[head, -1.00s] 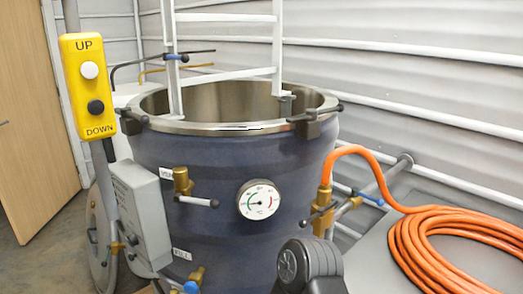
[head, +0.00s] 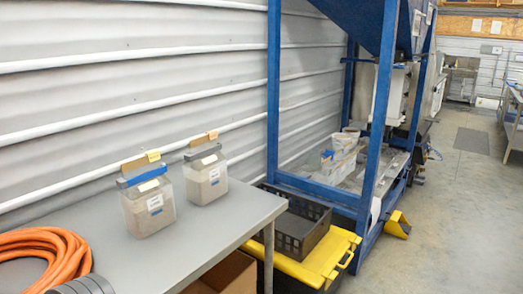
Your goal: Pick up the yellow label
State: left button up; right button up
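A second small yellow patch (head: 212,135) shows on the brown piece above the farther clear container (head: 206,180). Both containers stand upright on the grey table, partly filled with pale granular material, with white labels on their fronts. I cannot tell how the yellow labels are attached. Neither of my grippers is in view. Only a dark rounded part of my arm shows at the bottom left.
An orange hose (head: 45,244) lies coiled on the left of the grey table (head: 190,248). Beyond the table's right edge stand a black crate (head: 300,232), a yellow-lidded tote (head: 318,262) and a blue hopper frame (head: 273,100). Open floor (head: 450,215) lies to the right.

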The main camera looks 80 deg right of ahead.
aim_at(153, 155)
jog(key=z, duration=2.75)
